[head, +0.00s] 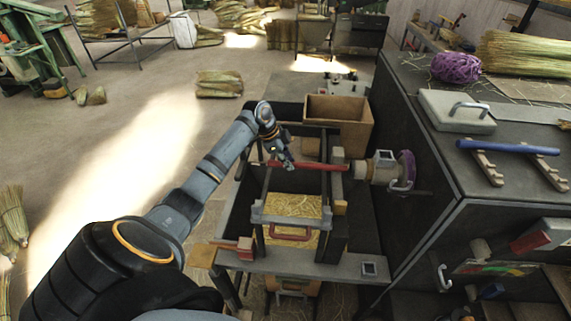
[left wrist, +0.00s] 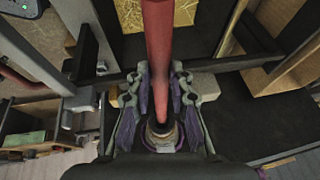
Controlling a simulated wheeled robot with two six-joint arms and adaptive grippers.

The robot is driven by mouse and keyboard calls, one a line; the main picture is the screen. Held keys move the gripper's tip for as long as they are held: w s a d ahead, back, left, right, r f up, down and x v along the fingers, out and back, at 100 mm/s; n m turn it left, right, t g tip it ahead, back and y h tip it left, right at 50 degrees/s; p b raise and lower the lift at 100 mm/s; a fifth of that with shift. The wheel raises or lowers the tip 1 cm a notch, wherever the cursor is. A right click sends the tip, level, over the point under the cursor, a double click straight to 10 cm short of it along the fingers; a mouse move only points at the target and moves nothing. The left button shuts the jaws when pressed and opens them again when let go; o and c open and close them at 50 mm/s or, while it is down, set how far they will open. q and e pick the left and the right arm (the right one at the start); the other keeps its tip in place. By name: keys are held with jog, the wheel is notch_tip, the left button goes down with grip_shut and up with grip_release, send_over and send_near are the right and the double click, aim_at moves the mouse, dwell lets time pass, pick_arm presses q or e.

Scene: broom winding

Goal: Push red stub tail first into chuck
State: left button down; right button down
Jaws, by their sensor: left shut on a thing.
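The stub's right end points at the pale round chuck (head: 383,168) on the side of the dark bench. That end is at or very near the chuck's mouth; I cannot tell whether it is inside. My right gripper is in neither view.
A brown wooden box (head: 338,122) stands behind the stub. Below are the frame and a straw-filled tray (head: 292,208) with a red handle. The dark bench (head: 425,150) at right carries a blue handle (head: 507,146) on wooden rests and a purple twine ball (head: 456,67).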

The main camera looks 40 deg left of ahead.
aim_at(321, 165)
pick_arm(q)
jog(key=shift+w+d+b, duration=0.3)
jog(key=shift+w+d, duration=0.2)
jog(key=shift+d, duration=0.3)
jog(key=shift+w+d+b, duration=0.3)
jog(key=shift+w+d, duration=0.15)
jog(key=shift+d, duration=0.3)
jog(key=shift+w+d+r+p, duration=0.1)
jog(key=shift+w+d+p, duration=0.1)
jog(key=shift+w+d, duration=0.3)
jog(key=shift+w+d+p, duration=0.2)
jog(key=shift+d, duration=0.5)
jog(key=shift+w+d+p, duration=0.2)
jog(key=shift+w+d, duration=0.35)
jog(key=shift+d, duration=0.35)
jog(key=shift+w+d+p, duration=0.2)
jog(key=shift+w+d, duration=0.35)
jog(key=shift+d, duration=0.3)
jog(key=c, duration=1.1)
grip_release()
jog(key=shift+c, duration=0.2)
jog(key=v, duration=1.1)
jog(key=shift+s+a+r, duration=0.15)
jog(key=shift+s+r, duration=0.05)
jog(key=shift+r, duration=0.15)
